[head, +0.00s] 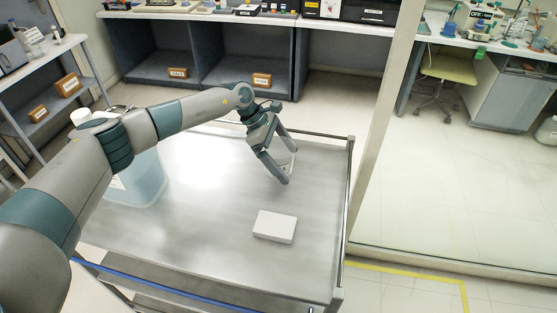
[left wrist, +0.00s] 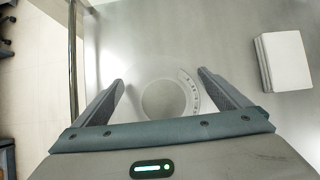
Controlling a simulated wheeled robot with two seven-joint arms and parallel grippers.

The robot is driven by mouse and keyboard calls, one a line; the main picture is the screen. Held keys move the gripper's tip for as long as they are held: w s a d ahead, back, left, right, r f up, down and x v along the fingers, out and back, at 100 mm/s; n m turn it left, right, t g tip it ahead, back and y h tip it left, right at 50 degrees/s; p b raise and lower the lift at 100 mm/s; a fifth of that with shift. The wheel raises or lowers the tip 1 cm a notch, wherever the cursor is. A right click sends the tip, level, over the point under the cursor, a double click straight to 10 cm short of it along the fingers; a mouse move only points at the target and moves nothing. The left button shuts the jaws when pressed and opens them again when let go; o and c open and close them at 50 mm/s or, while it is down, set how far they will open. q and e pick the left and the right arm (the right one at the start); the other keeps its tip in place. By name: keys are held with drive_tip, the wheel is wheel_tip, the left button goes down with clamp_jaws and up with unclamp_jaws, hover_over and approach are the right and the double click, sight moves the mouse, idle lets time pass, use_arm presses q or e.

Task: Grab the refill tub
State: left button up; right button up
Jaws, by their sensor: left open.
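My left gripper (head: 286,166) is open above the far right part of the steel cart top. In the left wrist view, its fingers (left wrist: 160,80) stand apart on either side of a clear, round, see-through vessel (left wrist: 163,98) with small marks along its right side. This looks like the refill tub; a visible gap lies between it and each finger. In the head view, the vessel is hard to make out, with only a faint pale outline by the fingertips. My right gripper is not in view.
A white box (head: 274,226) lies on the cart top (head: 200,235), nearer than the gripper. A large translucent jug (head: 146,182) stands at the cart's left, partly hidden by my left arm. A rail edges the cart's far and right sides. The middle is clear.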

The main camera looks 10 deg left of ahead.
use_arm(q)
drive_tip(key=c, duration=1.1)
drive_tip(key=shift+w+r+b, duration=0.1)
drive_tip(key=shift+r+b, duration=0.6)
drive_tip(key=shift+r, duration=0.2)
drive_tip(key=shift+s+r+b, duration=0.2)
drive_tip(key=shift+r+b, duration=0.45)
drive_tip(key=shift+r, duration=0.5)
use_arm(e)
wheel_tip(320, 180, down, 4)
drive_tip(key=b, duration=0.2)
use_arm(q)
drive_tip(key=shift+s+d+r+b, duration=0.1)
drive_tip(key=shift+s+r+b, duration=0.25)
drive_tip(key=shift+s+r, duration=1.2)
drive_tip(key=shift+s+d+r+b, duration=0.1)
drive_tip(key=shift+s+r+b, duration=0.5)
drive_tip(key=shift+s, duration=1.65)
drive_tip(key=shift+s+d+r+b, duration=0.1)
drive_tip(key=shift+s+r, duration=1.25)
drive_tip(key=shift+s, duration=0.55)
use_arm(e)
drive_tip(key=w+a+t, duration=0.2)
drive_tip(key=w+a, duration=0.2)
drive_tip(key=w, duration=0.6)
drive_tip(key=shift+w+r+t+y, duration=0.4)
